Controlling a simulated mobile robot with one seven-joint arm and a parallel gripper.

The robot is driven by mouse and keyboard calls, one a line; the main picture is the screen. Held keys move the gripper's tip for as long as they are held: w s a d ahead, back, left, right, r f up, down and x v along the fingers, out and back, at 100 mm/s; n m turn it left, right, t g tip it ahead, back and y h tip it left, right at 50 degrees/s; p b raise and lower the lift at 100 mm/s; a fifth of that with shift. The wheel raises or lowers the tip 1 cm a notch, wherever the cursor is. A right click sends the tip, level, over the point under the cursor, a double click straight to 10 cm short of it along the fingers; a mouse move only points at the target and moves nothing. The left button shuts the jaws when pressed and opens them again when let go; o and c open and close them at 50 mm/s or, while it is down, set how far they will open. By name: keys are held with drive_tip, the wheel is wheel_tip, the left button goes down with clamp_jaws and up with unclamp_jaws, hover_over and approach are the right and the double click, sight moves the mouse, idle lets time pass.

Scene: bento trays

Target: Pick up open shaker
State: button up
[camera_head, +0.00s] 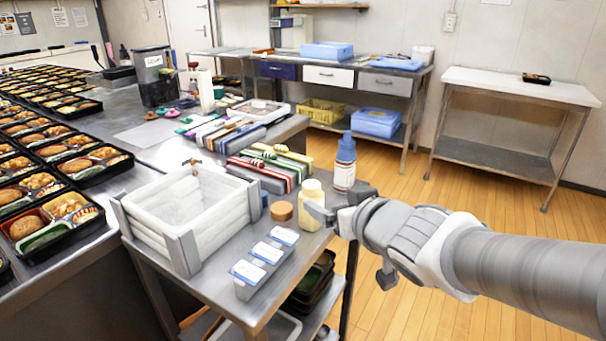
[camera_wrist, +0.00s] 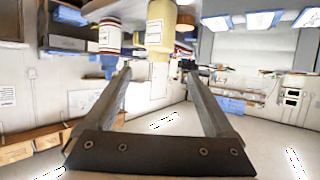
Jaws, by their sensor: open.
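A pale yellow shaker (camera_head: 311,208) stands upright on the steel cart near its right edge. It looks level with the fingertips of my gripper (camera_head: 330,208), which reaches in from the right. In the wrist view the pale yellow shaker (camera_wrist: 160,30) appears upside down between and beyond the tips of my open gripper (camera_wrist: 156,72). The fingers hold nothing; I cannot tell whether they touch the shaker. A round brown cap-like piece (camera_head: 281,211) sits left of the shaker.
A white bottle with a blue top (camera_head: 344,168) stands close behind my gripper. A white bin (camera_head: 190,200), several blue-and-white labelled blocks (camera_head: 266,252) and striped boxes (camera_head: 262,172) crowd the cart. Filled bento trays (camera_head: 66,205) line the left table. The wooden floor at right is open.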

sight(315, 194)
drive_tip(key=p+x, duration=0.2)
drive_tip(key=x, duration=0.3)
drive_tip(key=shift+w+r, duration=0.1)
drive_tip(key=shift+r, duration=0.05)
drive_tip(key=w+a+p, duration=0.1)
drive_tip(key=p, duration=0.4)
drive_tip(key=shift+w, duration=0.1)
drive_tip(key=shift+w+p, duration=0.1)
drive_tip(key=shift+p, duration=0.55)
drive_tip(key=p, duration=0.2)
drive_tip(key=shift+w+d+f+p, duration=0.2)
drive_tip(key=shift+f+p, duration=0.1)
drive_tip(key=shift+f, duration=0.1)
drive_tip(key=shift+f+b+x, duration=0.2)
drive_tip(key=shift+b+x, duration=0.25)
drive_tip(key=shift+x, duration=3.4)
drive_tip(key=shift+r, duration=0.15)
